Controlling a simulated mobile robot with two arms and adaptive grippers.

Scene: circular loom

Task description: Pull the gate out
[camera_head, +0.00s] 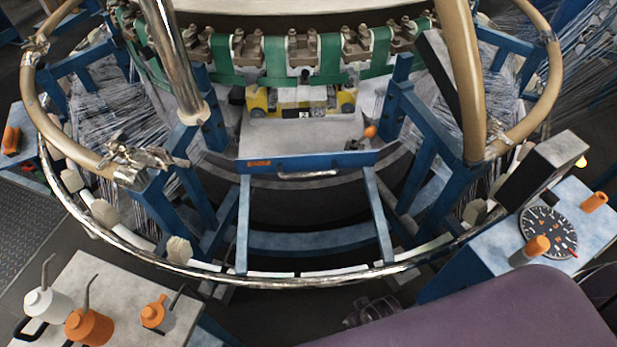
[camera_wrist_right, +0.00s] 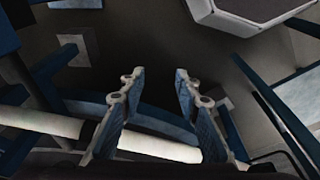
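The gate (camera_head: 307,160) is a blue frame at the front centre of the loom in the head view. It has an orange label at its left, a silver handle (camera_head: 308,174) in the middle of its top bar, and two blue legs running down to the front rail. It stands in line between the blue posts on either side. My right gripper (camera_wrist_right: 158,88) shows in the right wrist view with its two fingers apart and nothing between the tips. A blue curved bar and a white roller lie behind the fingers. My left gripper is not in view.
A silver ring rail (camera_head: 300,280) curves around the loom's front. A table (camera_head: 150,285) with oil cans (camera_head: 90,327) stands at lower left. A control panel with a dial (camera_head: 548,232) stands at right. A yellow shuttle (camera_head: 300,101) sits behind the gate.

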